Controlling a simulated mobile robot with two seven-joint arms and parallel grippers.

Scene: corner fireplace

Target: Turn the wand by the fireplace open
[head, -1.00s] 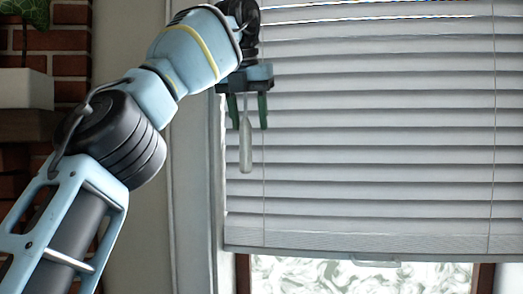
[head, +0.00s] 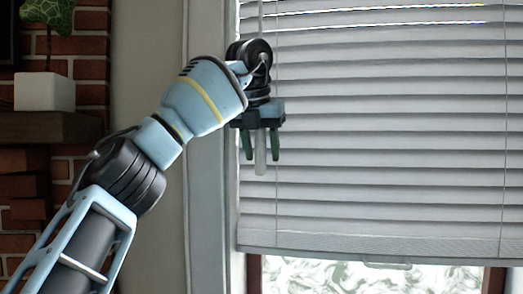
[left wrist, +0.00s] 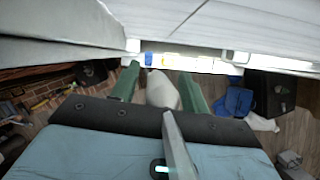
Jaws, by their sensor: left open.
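The wand (head: 261,168) is a thin pale rod hanging in front of the left part of the closed-looking white blind (head: 380,150). Its upper rod shows above my gripper, and its thicker lower end sticks out just below the fingertips. My left gripper (head: 260,157) points down with its green fingers open, one on each side of the wand, with gaps showing. In the left wrist view the wand's pale end (left wrist: 162,90) lies between the two open fingers (left wrist: 159,90), and its grey shaft crosses the gripper's palm. My right gripper is not in view.
The window frame (head: 208,180) stands just left of the wand. A brick wall (head: 90,68) with a mantel shelf (head: 50,128) and a white planter (head: 45,92) is at the far left. A thin cord (head: 277,205) hangs over the blind beside the wand.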

